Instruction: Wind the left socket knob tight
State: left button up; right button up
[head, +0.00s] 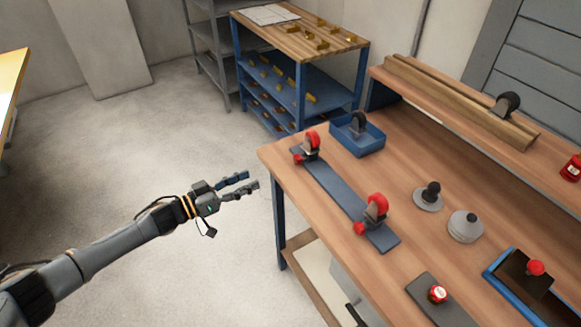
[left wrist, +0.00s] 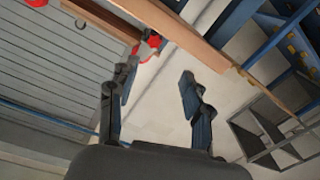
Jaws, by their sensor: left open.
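A long grey-blue plate (head: 339,192) lies along the near edge of the workbench. A red-topped knob with a dark base (head: 312,141) stands at its far left end, and a similar red one (head: 376,206) stands at its near right end. I cannot tell how tight either is. My left gripper (head: 252,180) is open and empty, off the bench to the left of the plate, apart from both knobs. In the left wrist view its two fingers (left wrist: 158,84) are spread apart, with red parts (left wrist: 147,45) beyond them near the bench edge. My right gripper is not in view.
The wooden workbench (head: 420,160) also holds a blue tray (head: 370,139) with a dark wheel-like part, round grey pieces (head: 465,228) and a grey plate (head: 415,285) with a red knob. A blue shelf cart (head: 300,75) stands behind. Open floor surrounds my left arm.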

pick_arm(q)
send_near(295, 159)
jog(key=shift+h, duration=0.3)
jog(key=x, duration=0.7)
jog(key=shift+w+d+f, duration=0.1)
jog(key=shift+w+f, duration=0.1)
jog(key=shift+w, duration=0.05)
jog(key=shift+w+d, duration=0.25)
jog(key=shift+d, duration=0.1)
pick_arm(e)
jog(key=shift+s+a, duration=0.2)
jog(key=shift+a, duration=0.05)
pick_arm(q)
grip_shut()
